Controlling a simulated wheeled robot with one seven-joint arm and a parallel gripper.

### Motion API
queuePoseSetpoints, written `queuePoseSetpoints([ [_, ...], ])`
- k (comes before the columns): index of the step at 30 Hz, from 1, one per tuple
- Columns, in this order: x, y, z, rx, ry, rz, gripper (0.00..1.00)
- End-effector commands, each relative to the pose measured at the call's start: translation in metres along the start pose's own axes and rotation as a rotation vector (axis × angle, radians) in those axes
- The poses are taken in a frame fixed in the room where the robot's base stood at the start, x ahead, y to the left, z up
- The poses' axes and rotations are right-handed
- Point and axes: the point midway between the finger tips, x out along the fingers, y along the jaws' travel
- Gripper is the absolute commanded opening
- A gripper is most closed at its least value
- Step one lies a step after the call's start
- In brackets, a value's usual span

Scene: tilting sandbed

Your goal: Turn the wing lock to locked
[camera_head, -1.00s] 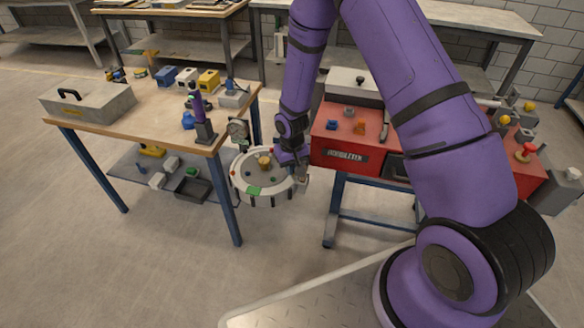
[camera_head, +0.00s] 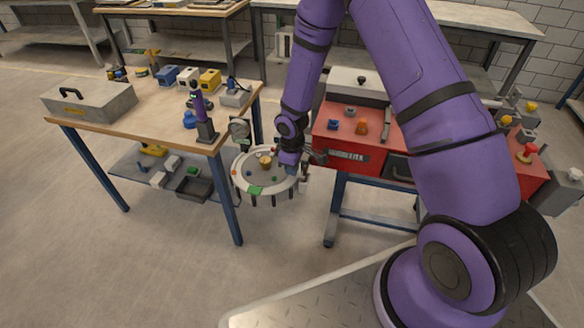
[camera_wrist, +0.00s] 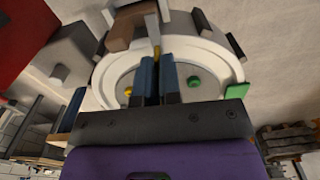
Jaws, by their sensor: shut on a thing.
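The sandbed (camera_head: 240,181) is a round, pale dish between the wooden table and the red cabinet in the head view. Its white rim (camera_wrist: 205,52) fills the upper middle of the wrist view. My gripper (camera_wrist: 158,62) reaches over the dish, its two blue-grey fingers close together. A thin ochre piece (camera_wrist: 156,46) shows at the fingertips, apparently part of the wing lock; the fingers hide most of it, so its setting cannot be read. In the head view my gripper (camera_head: 291,165) is at the dish's right side, its fingertips too small to make out.
A green tab (camera_wrist: 236,96), a green knob (camera_wrist: 194,82) and a brown block (camera_wrist: 130,25) are around the fingers. The wooden table (camera_head: 110,118) stands left of the dish. The red cabinet (camera_head: 345,140) stands close on the right. Open floor lies in front.

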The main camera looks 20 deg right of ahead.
Motion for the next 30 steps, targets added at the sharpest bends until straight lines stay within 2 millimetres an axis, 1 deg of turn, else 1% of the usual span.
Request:
queuePoseSetpoints([
  [9, -0.0003, 0.0000, -0.0001, -0.076, 0.000, 0.001, 0.00],
  [22, -0.0003, 0.0000, -0.0001, -0.083, 0.000, 0.001, 0.00],
  [23, -0.0003, 0.0000, -0.0001, -0.083, 0.000, 0.001, 0.12],
  [24, -0.0003, 0.0000, -0.0001, -0.083, 0.000, 0.001, 0.21],
  [25, -0.0003, 0.0000, -0.0001, -0.082, 0.000, 0.001, 0.28],
  [26, -0.0003, 0.0000, -0.0001, -0.082, 0.000, 0.001, 0.31],
  [30, -0.0002, -0.0001, -0.0001, -0.082, 0.000, 0.000, 0.31],
])
